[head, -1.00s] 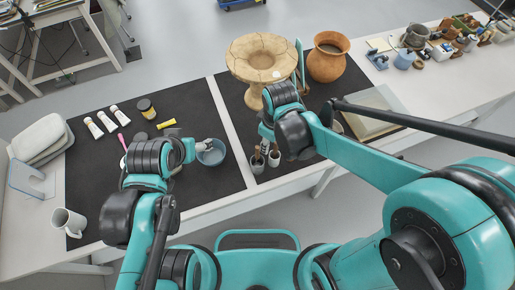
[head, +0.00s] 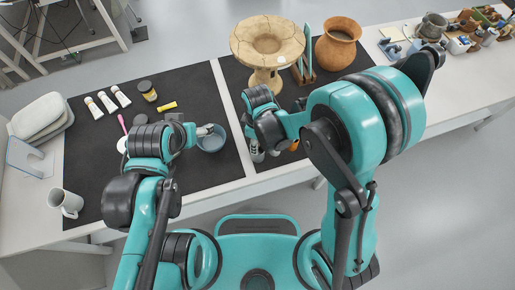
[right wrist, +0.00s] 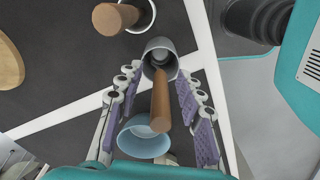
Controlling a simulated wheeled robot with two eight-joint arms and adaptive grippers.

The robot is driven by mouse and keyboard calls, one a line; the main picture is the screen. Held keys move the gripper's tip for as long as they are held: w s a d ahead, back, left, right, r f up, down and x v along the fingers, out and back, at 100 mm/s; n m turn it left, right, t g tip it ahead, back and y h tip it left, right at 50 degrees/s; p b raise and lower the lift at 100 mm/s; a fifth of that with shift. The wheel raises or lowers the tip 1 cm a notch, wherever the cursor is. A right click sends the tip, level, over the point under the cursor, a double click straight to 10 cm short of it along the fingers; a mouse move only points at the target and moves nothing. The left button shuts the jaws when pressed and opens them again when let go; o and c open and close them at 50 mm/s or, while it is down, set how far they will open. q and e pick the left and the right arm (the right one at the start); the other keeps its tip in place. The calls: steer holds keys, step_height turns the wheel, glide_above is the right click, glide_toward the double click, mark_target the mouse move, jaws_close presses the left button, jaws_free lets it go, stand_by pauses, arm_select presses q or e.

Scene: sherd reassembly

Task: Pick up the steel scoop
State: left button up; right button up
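In the right wrist view a brown wooden handle (right wrist: 160,105) stands up toward the camera from a grey metal-looking cup shape (right wrist: 158,53). It appears to be the steel scoop, though I cannot tell whether the grey part is its bowl or a holder around it. My right gripper (right wrist: 160,120) is open, with its purple-padded fingers on either side of the handle and gaps visible. In the head view my right gripper (head: 256,150) is over the black mat's front part, and the arm hides much there.
Another wooden handle (right wrist: 115,18) stands in a white-rimmed holder close by. The stone-coloured pedestal vessel (head: 268,45) and terracotta pot (head: 338,45) stand behind my right gripper. Paint tubes (head: 107,102), a jar (head: 148,91) and a mug (head: 66,203) are at left.

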jaws_close()
step_height(320, 180, up, 10)
steer(key=p, duration=0.3)
steer(key=shift+p, duration=0.35)
